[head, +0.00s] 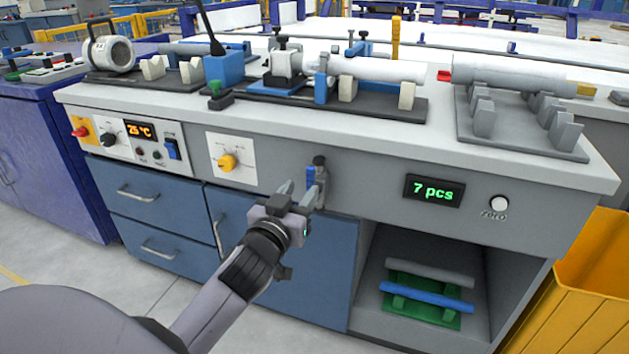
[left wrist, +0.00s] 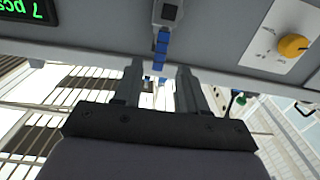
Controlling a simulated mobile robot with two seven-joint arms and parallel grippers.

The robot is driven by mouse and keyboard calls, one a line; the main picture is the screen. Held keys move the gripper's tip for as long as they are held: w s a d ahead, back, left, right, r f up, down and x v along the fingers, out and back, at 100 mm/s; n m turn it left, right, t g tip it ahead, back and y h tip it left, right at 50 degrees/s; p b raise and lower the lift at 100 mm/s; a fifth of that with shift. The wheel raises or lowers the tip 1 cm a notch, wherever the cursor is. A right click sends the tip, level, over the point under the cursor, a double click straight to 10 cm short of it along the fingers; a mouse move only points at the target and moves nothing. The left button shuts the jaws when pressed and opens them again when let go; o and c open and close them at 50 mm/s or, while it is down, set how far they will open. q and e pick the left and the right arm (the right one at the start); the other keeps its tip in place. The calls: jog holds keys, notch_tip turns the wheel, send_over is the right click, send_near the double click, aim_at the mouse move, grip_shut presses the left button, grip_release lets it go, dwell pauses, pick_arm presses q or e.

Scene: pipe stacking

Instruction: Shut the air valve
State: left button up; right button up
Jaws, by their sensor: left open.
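The air valve (head: 321,170) is a small dark grey fitting on the front panel of the workbench, with a blue handle (head: 310,178). The handle hangs down along the valve's left side in the head view. In the left wrist view, which is upside down, the blue handle (left wrist: 161,46) lies just beyond the fingertips, roughly centred between them. My left gripper (head: 299,192) is open and empty, with its fingers pointing at the valve. I cannot tell whether a finger touches the handle. My right gripper is not in view.
A yellow knob (head: 228,162) on a white plate is left of the valve. A green "7 pcs" display (head: 434,190) and white button (head: 499,204) are to its right. Pipes lie in holders on the benchtop (head: 440,125). A yellow bin (head: 594,275) stands at the right.

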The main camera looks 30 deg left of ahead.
aim_at(310, 179)
pick_arm(q)
jog(key=shift+b+x, duration=0.6)
jog(key=shift+x, duration=2.6)
grip_shut()
